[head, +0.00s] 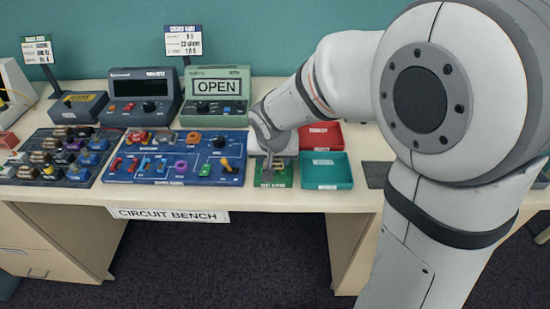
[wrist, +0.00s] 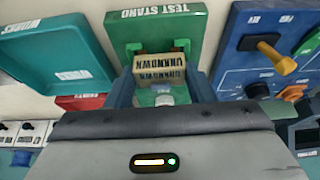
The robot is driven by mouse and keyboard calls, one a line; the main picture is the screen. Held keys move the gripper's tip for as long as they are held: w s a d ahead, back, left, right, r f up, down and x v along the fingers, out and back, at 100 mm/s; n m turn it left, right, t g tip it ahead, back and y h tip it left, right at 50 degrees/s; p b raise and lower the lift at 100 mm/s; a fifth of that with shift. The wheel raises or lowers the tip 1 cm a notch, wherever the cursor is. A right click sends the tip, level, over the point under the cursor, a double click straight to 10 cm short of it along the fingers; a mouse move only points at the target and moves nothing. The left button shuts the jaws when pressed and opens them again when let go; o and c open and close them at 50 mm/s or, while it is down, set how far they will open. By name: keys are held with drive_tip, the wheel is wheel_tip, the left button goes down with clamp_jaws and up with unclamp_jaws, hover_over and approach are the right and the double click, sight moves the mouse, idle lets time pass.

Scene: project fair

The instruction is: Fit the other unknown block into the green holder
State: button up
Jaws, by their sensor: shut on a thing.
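The green holder, marked TEST STAND (head: 285,181), lies at the front of the bench in the head view, between the blue board and the teal tray. It also shows in the wrist view (wrist: 152,22), with a green post on each side of the block. The unknown block (wrist: 160,74) is tan and marked UNKNOWN on two faces. My gripper (wrist: 161,90) is shut on it, one finger on each side. In the head view my gripper (head: 267,173) points down at the holder and hides the block. I cannot tell whether the block is seated or just above.
The blue circuit board (head: 150,178) with knobs and coloured parts is close on the left. A teal tray (head: 326,183) and a red tray (head: 320,142) are close on the right. A green meter (head: 216,120) reading OPEN stands behind. A dark tray (head: 85,182) of several blocks is far left.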

drive_tip(key=shift+f, duration=0.25)
drive_tip(key=o, duration=1)
drive_tip(key=shift+r, duration=0.3)
drive_tip(key=shift+r+p, duration=2.4)
drive_tip(key=shift+r, duration=1.35)
drive_tip(key=shift+g, duration=0.8)
drive_tip(key=s+d+r, duration=0.1)
drive_tip(key=s+d, duration=0.4)
drive_tip(key=s, duration=0.1)
drive_tip(key=s+d+r, duration=0.1)
drive_tip(key=s+d, duration=0.4)
drive_tip(key=s, duration=0.1)
drive_tip(key=s+d+r, duration=0.2)
drive_tip(key=s+d, duration=0.2)
drive_tip(key=s, duration=0.2)
drive_tip(key=shift+s+d, duration=0.25)
drive_tip(key=shift+d, duration=0.15)
